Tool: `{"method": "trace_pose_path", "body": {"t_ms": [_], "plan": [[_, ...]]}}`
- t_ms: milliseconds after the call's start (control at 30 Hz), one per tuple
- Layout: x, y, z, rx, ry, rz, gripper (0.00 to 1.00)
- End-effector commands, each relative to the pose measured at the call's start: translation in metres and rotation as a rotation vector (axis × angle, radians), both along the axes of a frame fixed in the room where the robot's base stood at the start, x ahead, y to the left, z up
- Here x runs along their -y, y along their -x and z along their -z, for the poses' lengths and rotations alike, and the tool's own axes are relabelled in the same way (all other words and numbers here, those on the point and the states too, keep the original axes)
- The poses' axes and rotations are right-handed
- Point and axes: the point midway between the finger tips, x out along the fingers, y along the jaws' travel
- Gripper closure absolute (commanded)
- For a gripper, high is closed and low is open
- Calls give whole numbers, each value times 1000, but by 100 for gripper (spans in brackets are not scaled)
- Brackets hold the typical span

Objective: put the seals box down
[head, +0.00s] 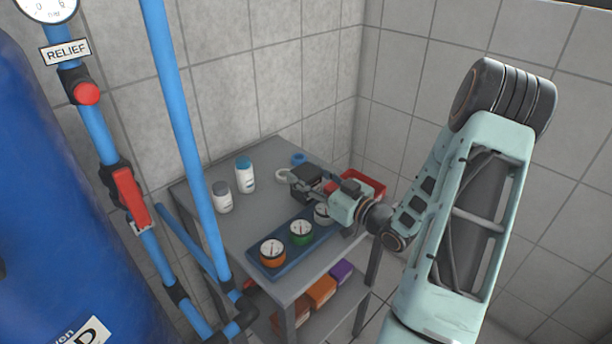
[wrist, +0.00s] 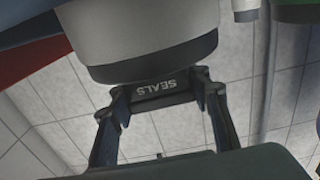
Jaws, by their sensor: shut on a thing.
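The seals box (wrist: 158,88) is a dark box with white SEALS lettering. In the wrist view it sits between both fingers of my gripper (wrist: 160,98), and the lettering appears upside down. In the head view my gripper (head: 312,186) is over the back right part of the grey table (head: 240,222). Dark fingers and the dark box are hard to separate there. Whether the box touches the tabletop cannot be told. A white-and-dark round body (wrist: 145,35) fills the wrist view just beyond the box.
A blue tray (head: 270,262) with orange, green and white gauges lies along the front. Two white bottles (head: 245,174) stand at the left back. A red bin (head: 372,184) is behind my gripper. White and blue rings lie at the back. Blue pipes (head: 185,140) rise at left.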

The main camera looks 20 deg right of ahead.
Motion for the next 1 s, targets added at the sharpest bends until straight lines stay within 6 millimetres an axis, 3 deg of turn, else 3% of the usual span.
{"method": "trace_pose_path", "body": {"t_ms": [33, 233, 267, 400, 700, 900, 1000], "plan": [[-1, 1, 9, -11, 0, 0, 88], [-1, 2, 15, -18, -1, 1, 88], [-1, 2, 16, -20, -1, 1, 54], [-1, 3, 17, -22, -2, 1, 38], [-1, 4, 18, -25, -2, 1, 38], [-1, 4, 3, -25, -3, 1, 38], [9, 24, 7, -25, -3, 7, 38]]}}
